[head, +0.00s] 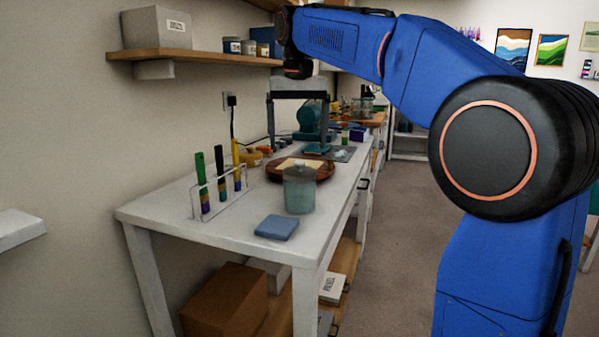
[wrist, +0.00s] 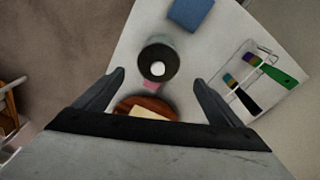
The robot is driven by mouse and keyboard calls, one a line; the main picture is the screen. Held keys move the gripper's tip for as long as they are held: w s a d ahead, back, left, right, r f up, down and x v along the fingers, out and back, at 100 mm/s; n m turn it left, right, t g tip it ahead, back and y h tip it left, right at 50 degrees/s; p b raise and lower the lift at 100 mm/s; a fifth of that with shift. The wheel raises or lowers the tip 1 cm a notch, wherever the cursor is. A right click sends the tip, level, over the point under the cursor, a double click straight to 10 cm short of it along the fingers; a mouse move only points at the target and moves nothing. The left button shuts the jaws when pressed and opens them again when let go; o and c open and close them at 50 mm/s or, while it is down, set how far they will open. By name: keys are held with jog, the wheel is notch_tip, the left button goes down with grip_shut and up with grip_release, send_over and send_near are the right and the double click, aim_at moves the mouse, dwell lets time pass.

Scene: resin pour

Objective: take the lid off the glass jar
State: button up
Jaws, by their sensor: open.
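The glass jar (head: 299,193) stands upright on the white workbench, greenish and see-through, with its lid (head: 299,171) on top. In the wrist view the lid (wrist: 158,63) is a dark disc with a pale round knob, seen from above and covering most of the jar. My gripper (head: 299,124) is open and empty, above the bench and higher than the jar. In the wrist view its two fingers (wrist: 159,80) are spread apart, with the jar lid between and slightly beyond their tips. Nothing touches the lid.
A round wooden board (head: 272,172) with a pale slab lies just behind the jar. A blue folded cloth (head: 276,227) lies in front. A clear rack (head: 222,194) with several coloured-handled tools stands left. A wooden shelf (head: 190,57) overhangs the bench at the wall.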

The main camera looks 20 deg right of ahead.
aim_at(300, 161)
jog(key=shift+w+d+f, duration=0.1)
jog(key=shift+d+f, duration=0.05)
jog(key=shift+f, duration=1.45)
jog(key=shift+w+d+f, duration=0.1)
jog(key=shift+f, duration=1.5)
jog(key=c, duration=1.1)
